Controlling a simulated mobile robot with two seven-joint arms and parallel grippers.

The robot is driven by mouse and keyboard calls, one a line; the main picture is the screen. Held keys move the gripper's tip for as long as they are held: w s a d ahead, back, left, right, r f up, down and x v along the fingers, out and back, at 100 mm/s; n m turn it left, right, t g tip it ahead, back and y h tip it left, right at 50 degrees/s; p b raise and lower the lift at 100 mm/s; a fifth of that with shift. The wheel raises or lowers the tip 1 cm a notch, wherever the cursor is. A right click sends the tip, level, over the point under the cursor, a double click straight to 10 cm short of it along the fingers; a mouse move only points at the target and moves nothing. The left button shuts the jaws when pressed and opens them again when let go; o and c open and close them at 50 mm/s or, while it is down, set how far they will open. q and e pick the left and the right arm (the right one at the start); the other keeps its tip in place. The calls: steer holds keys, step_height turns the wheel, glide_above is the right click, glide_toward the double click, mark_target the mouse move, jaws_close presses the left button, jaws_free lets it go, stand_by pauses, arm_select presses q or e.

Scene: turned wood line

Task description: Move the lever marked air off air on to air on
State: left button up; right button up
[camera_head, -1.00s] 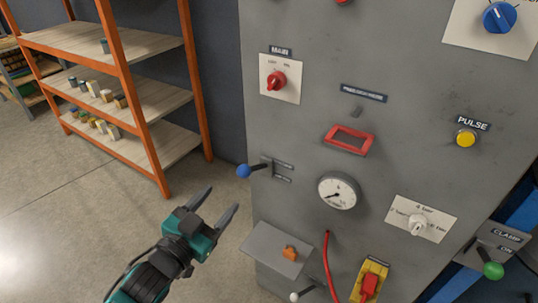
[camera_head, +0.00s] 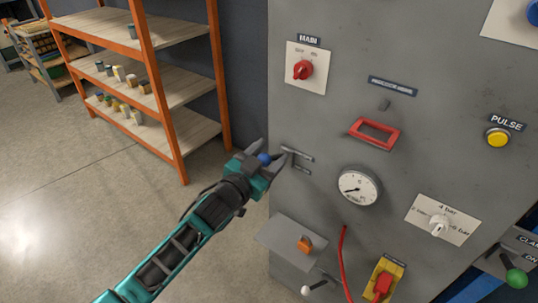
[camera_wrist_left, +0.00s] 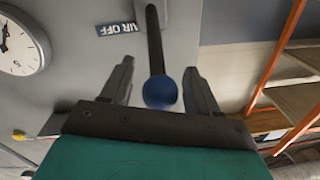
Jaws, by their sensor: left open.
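The air lever has a blue ball knob (camera_head: 265,159) on a dark rod that sticks out from the left edge of the grey cabinet. In the left wrist view the blue knob (camera_wrist_left: 160,91) sits between my two open fingers, with a gap to each finger. A label reading AIR OFF (camera_wrist_left: 116,29) is beside the rod. My left gripper (camera_head: 268,156) is open around the knob. The second label plate (camera_head: 301,170) is too small to read in the head view. My right gripper is not in view.
A white-knobbed lever (camera_head: 306,290) sits below. An orange-framed rack (camera_head: 172,95) stands behind left.

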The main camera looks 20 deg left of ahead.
arm_select(q)
steer(key=shift+w, duration=0.2)
jaws_close()
stand_by(0.6)
